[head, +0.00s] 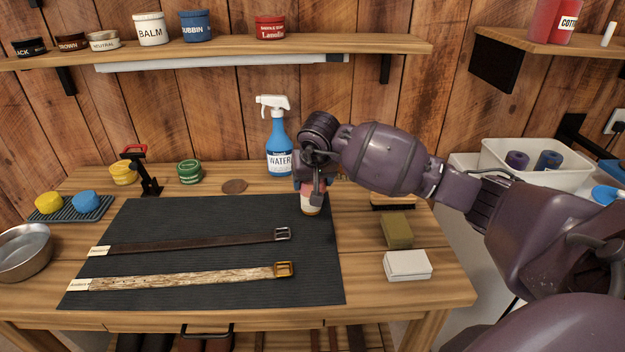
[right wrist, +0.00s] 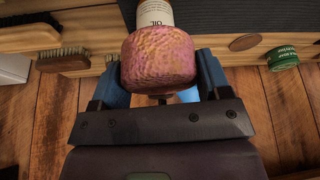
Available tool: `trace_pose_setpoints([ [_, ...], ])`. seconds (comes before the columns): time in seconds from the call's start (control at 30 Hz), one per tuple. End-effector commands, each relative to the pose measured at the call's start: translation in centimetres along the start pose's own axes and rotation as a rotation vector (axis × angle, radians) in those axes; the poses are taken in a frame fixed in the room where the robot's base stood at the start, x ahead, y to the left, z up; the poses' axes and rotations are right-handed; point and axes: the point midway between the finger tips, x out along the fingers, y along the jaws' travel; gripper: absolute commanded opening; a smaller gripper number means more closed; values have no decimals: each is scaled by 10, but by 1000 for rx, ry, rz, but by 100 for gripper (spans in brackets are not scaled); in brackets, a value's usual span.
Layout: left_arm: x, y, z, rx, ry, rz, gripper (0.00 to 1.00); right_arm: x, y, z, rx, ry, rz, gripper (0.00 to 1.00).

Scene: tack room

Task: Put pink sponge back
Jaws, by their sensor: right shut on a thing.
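The pink sponge (right wrist: 158,58) is round and mottled pink and yellow, and sits between the blue fingers of my right gripper (right wrist: 160,78), which is shut on it. In the head view my right gripper (head: 309,184) is over the right back edge of the dark mat, and only a little of the sponge shows below it. An oil bottle (right wrist: 155,13) shows right behind the sponge; I cannot tell if they touch. A ribbed blue-grey tray (head: 72,214) at the left holds a yellow sponge (head: 49,203) and a blue sponge (head: 85,201). My left gripper is out of view.
The dark mat (head: 200,255) bears two straps with buckles. A blue water spray bottle (head: 279,149) stands behind it. A green tin (head: 189,171), a small red-topped stand (head: 143,170) and a metal bowl (head: 24,252) are at the left. Brushes and blocks lie at the right.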

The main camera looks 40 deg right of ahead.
Motion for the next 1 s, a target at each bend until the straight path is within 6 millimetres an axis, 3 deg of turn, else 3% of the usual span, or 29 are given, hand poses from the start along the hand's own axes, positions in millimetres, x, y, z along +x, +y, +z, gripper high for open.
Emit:
trace_pose_setpoints([
  [0.27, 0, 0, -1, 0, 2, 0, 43, 3, 1, 0, 1, 3, 2, 45],
  [0.3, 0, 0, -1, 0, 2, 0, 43, 3, 1, 1, 1, 3, 2, 76],
  [0.43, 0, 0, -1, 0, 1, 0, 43, 3, 1, 1, 1, 3, 1, 96],
  [0.77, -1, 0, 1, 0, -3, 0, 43, 0, 1, 0, 1, 4, 1, 96],
  [1.0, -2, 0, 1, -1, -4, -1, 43, -32, 1, -1, 0, 9, 1, 96],
])
